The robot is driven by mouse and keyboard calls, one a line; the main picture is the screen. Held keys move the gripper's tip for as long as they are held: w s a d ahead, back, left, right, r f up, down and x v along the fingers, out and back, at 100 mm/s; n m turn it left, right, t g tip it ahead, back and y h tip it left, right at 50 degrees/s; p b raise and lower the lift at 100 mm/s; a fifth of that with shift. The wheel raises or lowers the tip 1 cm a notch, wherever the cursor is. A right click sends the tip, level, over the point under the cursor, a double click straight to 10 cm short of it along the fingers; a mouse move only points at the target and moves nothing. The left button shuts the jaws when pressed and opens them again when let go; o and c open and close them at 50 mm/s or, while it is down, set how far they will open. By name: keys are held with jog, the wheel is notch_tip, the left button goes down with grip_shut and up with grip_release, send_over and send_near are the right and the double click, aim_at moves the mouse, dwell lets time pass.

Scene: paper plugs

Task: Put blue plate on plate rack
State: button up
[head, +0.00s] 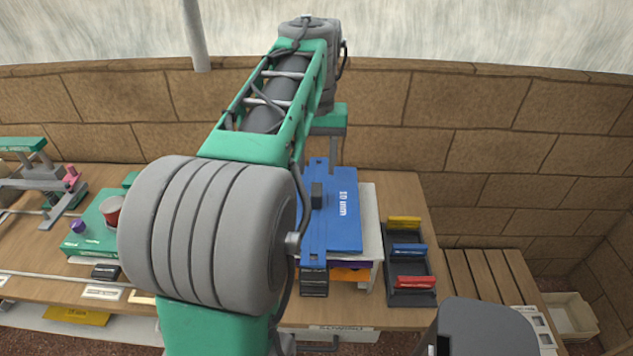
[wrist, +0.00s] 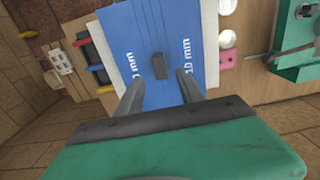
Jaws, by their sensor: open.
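The blue plate (head: 345,230) lies flat on a white stand or stack (head: 370,215), with a dark upright grip (head: 317,196) near its middle. In the wrist view the blue plate (wrist: 165,30) carries white "10 mm" lettering, and its grip (wrist: 159,66) is in plain sight. My gripper (wrist: 160,88) is open and empty, its two grey fingers apart over the plate, with the grip just beyond the fingertips. In the head view my gripper (head: 335,160) is over the plate's far edge. I cannot tell for certain which holder is the plate rack.
A dark tray (head: 410,264) with yellow, blue and red bars stands right of the plate. Orange and purple pieces show under the plate. A green board (head: 95,238) with a red cup is at left. A stone wall (head: 500,125) closes the back.

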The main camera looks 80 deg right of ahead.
notch_tip(320, 180, up, 5)
jog(key=w+a+f+n+t+h, duration=0.1)
jog(key=w+a+f+n, duration=0.3)
jog(key=w+a, duration=0.7)
jog(key=w+a+f+n+t, duration=0.1)
jog(key=w+a+f+n, duration=0.25)
jog(key=w+a, duration=0.7)
jog(key=w+a+f+n+t, duration=0.1)
jog(key=a+f+n, duration=0.3)
jog(key=a, duration=0.6)
jog(key=w+a+f+n+t+y, duration=0.1)
jog(key=w+a+f+n, duration=0.2)
jog(key=a, duration=0.6)
jog(key=shift+w+a+f+n, duration=0.2)
jog(key=shift+a+f+n, duration=0.3)
jog(key=shift+f, duration=0.3)
jog(key=shift+d, duration=0.1)
